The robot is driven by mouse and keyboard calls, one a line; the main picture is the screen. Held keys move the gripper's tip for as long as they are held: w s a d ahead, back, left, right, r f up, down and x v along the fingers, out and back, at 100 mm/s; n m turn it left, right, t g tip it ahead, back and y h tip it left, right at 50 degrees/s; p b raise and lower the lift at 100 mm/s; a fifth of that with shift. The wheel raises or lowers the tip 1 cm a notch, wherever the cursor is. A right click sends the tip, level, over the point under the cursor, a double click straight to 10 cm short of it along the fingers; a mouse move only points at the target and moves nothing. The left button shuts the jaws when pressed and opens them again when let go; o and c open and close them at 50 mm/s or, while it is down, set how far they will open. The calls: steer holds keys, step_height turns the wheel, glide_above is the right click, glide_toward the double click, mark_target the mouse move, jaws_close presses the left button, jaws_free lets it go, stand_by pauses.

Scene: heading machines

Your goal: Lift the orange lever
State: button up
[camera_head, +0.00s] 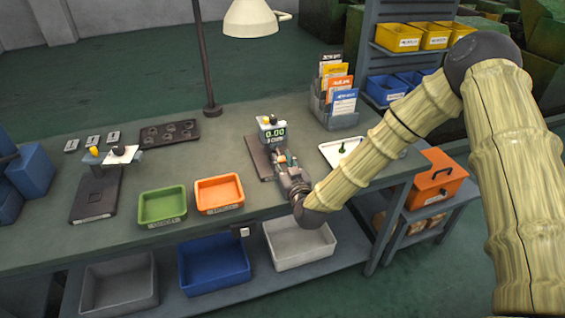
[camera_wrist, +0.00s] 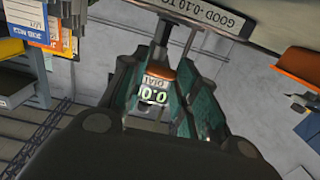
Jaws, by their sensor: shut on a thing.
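The dial gauge (camera_head: 272,133) stands at the back of the bench on a dark base, with a green lit readout of 0.00. In the wrist view its readout (camera_wrist: 154,95) shows between my fingers. The orange lever (camera_wrist: 160,77) is a small orange end between my fingertips in the wrist view. The fingers hide part of the lever and the gauge.
Green (camera_head: 162,205) and orange (camera_head: 219,194) trays lie left of my gripper. A white tray (camera_head: 340,151) and a leaflet holder (camera_head: 340,112) are to the right. A lamp (camera_head: 252,18) hangs above. A second gauge stand (camera_head: 110,156) is at the left. Bins fill the lower shelf.

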mark_target(278, 151)
step_height(278, 151, up, 2)
steer(key=g+p, duration=0.2)
steer(key=p, duration=0.1)
steer(key=shift+r+g+h, duration=0.2)
steer(key=shift+g+h, duration=0.1)
steer(key=shift+h, duration=0.1)
steer(key=shift+w+a+r+g+h+p, duration=0.15)
steer(key=shift+r+g+h+p, duration=0.3)
steer(key=shift+g+p, duration=0.8)
steer(key=shift+w+r+g+h+p, duration=0.2)
steer(key=shift+r+g+p, duration=0.55)
steer(key=shift+p, duration=0.75)
steer(key=shift+w+a+r+g+h+p, duration=0.15)
steer(key=shift+r+g+h+p, duration=0.25)
steer(key=shift+g+p, duration=0.9)
steer(key=shift+d, duration=0.1)
steer(key=o, duration=1)
steer(key=v, duration=1.2)
steer(key=shift+w, duration=0.1)
